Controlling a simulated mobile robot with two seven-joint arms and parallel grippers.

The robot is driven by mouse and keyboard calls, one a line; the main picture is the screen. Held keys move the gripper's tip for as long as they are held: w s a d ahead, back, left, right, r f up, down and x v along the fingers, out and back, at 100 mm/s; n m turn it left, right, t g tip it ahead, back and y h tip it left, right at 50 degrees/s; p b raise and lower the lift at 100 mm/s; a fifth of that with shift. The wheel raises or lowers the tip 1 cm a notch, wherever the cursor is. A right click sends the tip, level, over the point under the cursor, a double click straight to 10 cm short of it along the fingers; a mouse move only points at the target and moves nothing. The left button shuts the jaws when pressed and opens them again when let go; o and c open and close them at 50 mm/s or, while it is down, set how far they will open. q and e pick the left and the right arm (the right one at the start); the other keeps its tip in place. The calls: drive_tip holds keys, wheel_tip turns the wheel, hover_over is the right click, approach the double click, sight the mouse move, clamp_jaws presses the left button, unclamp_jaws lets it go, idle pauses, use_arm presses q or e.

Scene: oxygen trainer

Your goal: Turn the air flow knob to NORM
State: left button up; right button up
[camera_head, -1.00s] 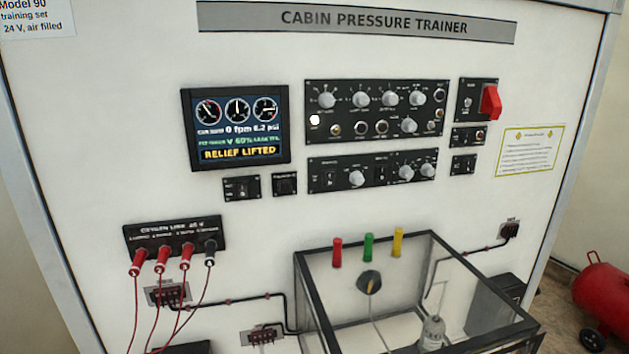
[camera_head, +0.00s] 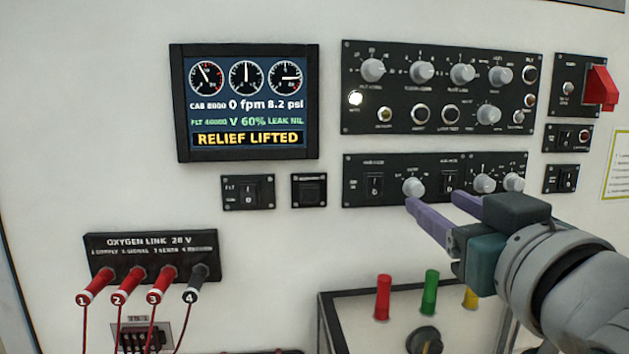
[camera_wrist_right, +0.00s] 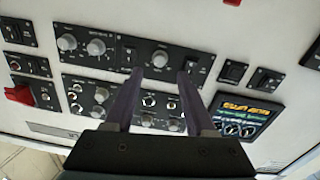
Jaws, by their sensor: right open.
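The lower control panel (camera_head: 435,200) carries a grey knob (camera_head: 413,188) between two black rocker switches. Its printing is too small to read, so I cannot tell whether it is the air flow knob or where it points. My right gripper (camera_head: 434,202), with purple fingers, is open and empty in front of this panel. In the head view its left fingertip is just below that knob. In the right wrist view, which looks upside down, the same knob (camera_wrist_right: 159,60) shows between and just beyond the fingertips (camera_wrist_right: 160,74). Contact cannot be told. My left gripper is not in view.
The upper panel (camera_head: 350,125) has several knobs. A red switch handle (camera_head: 601,88) sticks out at right. A display (camera_head: 247,101) reads RELIEF LIFTED. Red, green and yellow pegs stand below.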

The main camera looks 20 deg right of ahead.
sight(418, 190)
drive_tip(key=shift+p+x, duration=0.6)
drive_tip(key=shift+x, duration=1.95)
clamp_jaws()
